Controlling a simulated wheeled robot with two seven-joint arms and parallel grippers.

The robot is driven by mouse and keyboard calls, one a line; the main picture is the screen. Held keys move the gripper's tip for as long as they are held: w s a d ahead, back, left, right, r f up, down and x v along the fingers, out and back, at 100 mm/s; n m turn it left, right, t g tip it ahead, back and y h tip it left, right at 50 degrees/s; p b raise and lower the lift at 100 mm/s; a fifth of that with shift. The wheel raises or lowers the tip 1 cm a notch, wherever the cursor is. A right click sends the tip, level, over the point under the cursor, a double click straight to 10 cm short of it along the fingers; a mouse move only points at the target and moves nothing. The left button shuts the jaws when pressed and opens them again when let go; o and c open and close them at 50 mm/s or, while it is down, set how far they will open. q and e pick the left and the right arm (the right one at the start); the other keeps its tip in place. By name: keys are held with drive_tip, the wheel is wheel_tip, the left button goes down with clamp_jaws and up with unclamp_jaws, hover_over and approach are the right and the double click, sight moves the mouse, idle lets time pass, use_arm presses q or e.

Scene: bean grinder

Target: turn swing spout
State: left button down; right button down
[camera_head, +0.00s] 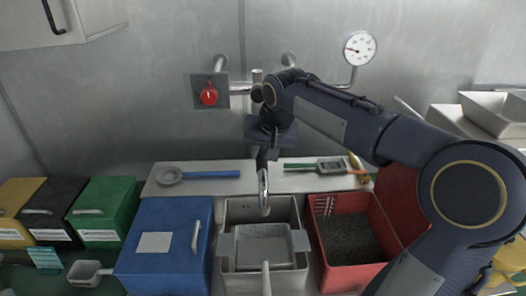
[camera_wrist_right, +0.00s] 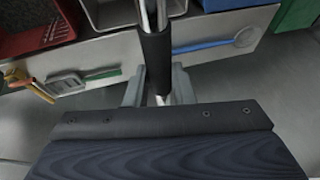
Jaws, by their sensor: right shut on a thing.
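The swing spout (camera_head: 263,188) is a chrome tube with a bent end that hangs over the grey sink (camera_head: 232,212). In the right wrist view the spout has a black sleeve (camera_wrist_right: 155,58). My right gripper (camera_head: 263,153) is at the wall end of the spout. In the right wrist view my right gripper (camera_wrist_right: 156,88) has one finger on each side of the sleeve and is shut on it. My arm hides part of the pipework behind. My left gripper is not in view.
A perforated basket (camera_head: 262,238) sits in the sink. A blue lidded bin (camera_head: 165,240) is left of it and a red bin (camera_head: 325,238) of dark grounds is right. A blue-handled strainer (camera_head: 210,174) lies on the ledge. A red knob (camera_head: 208,95) and a gauge (camera_head: 358,48) are on the wall.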

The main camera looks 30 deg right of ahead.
idle(0.3)
drive_tip(key=c, duration=1.2)
unclamp_jaws()
drive_tip(key=shift+c, duration=0.2)
drive_tip(key=v, duration=0.7)
drive_tip(key=shift+r, duration=0.4)
drive_tip(key=shift+s, duration=0.15)
